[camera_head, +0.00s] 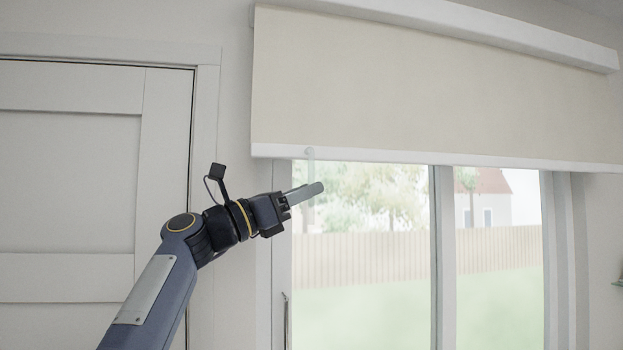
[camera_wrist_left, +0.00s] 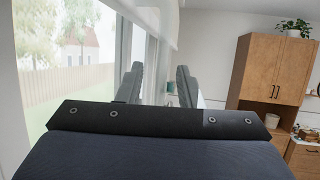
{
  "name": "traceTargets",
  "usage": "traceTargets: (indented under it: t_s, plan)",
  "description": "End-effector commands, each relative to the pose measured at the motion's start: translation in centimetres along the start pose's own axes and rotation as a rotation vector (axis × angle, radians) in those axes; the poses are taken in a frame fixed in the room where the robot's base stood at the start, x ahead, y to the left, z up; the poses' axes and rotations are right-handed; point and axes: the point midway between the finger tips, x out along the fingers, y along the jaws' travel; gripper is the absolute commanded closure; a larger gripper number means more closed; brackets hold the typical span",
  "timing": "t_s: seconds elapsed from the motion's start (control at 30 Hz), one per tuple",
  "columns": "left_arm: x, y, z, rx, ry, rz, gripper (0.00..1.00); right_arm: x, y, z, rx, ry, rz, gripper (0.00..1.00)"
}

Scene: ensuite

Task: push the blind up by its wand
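The cream roller blind (camera_head: 420,80) hangs partly lowered over the window, with a white bottom bar. Its short pale, see-through wand (camera_head: 310,166) hangs from the bar near the blind's left end. My left gripper (camera_head: 312,191) is just below the bar, at the wand's lower part. In the left wrist view its two fingers (camera_wrist_left: 160,84) stand apart, so it is open. The blind (camera_wrist_left: 152,22) hangs above and beyond them there. I cannot tell whether the wand is between the fingers or touching one. My right gripper is not in view.
A white panelled door (camera_head: 70,190) is at the left. The window's white frame (camera_head: 443,250) and a handle (camera_head: 286,320) are below the blind. In the left wrist view a wooden cabinet (camera_wrist_left: 272,75) with a plant (camera_wrist_left: 294,26) on top stands at the right.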

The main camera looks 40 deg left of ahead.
Motion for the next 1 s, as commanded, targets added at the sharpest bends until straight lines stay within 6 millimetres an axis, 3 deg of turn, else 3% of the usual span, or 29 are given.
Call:
traceTargets:
  t_s: [0.17,0.47,0.7,1.0]
  plan:
    - [1.7,-0.1,0.1,0.0,0.0,-0.002,0.67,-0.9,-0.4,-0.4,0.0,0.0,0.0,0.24]
    - [1.9,0.0,-0.1,0.003,0.001,0.001,0.67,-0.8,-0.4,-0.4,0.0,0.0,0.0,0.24]
    - [1.9,0.0,0.0,0.003,0.001,0.0,0.99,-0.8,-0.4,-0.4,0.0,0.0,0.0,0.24]
    - [1.9,-0.1,0.0,0.003,0.001,0.0,1.0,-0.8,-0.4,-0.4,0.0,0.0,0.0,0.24]
